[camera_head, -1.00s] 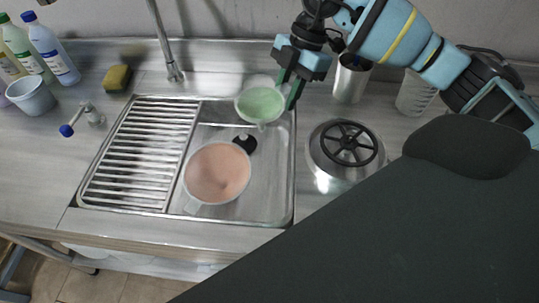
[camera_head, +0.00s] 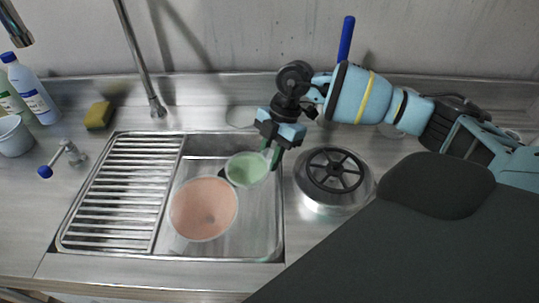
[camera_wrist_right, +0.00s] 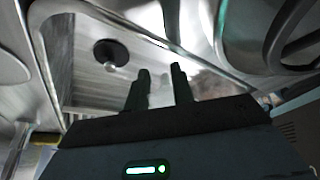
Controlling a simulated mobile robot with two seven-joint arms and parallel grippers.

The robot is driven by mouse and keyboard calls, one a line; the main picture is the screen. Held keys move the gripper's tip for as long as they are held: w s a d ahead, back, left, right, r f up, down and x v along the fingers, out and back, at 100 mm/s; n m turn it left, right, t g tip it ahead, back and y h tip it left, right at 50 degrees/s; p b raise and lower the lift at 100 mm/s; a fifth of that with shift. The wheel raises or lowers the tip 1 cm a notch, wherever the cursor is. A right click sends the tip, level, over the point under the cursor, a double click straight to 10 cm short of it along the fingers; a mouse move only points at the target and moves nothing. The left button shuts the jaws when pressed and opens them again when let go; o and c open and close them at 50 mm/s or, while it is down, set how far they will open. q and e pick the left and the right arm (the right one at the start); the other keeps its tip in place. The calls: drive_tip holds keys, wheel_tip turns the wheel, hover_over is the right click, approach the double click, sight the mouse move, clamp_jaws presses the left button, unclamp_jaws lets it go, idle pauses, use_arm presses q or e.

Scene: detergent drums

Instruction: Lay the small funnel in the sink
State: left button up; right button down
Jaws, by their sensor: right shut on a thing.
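The small funnel (camera_head: 246,169) is pale green and shows in the head view over the right part of the sink (camera_head: 245,250). My right gripper (camera_head: 271,156) is shut on its right side. Whether the funnel touches the sink floor I cannot tell. A larger pinkish-orange funnel (camera_head: 203,208) lies in the basin just below and left of it. In the right wrist view, the fingers (camera_wrist_right: 160,88) point into the basin; the held funnel is not clear there. My left gripper is not in view.
A ribbed drainboard (camera_head: 125,190) fills the sink's left side. A round metal drum with a black spoked top (camera_head: 333,175) stands right of the sink. A tap (camera_head: 140,60) rises behind. A yellow sponge (camera_head: 98,115) and bottles (camera_head: 35,92) are at left. The wrist view shows the drain (camera_wrist_right: 110,55).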

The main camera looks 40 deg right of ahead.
drive_tip(key=shift+f, duration=0.55)
drive_tip(key=c, duration=1.5)
unclamp_jaws()
drive_tip(key=v, duration=1.3)
drive_tip(key=shift+a+r, duration=0.15)
drive_tip(key=shift+a, duration=0.05)
drive_tip(key=shift+s, duration=0.1)
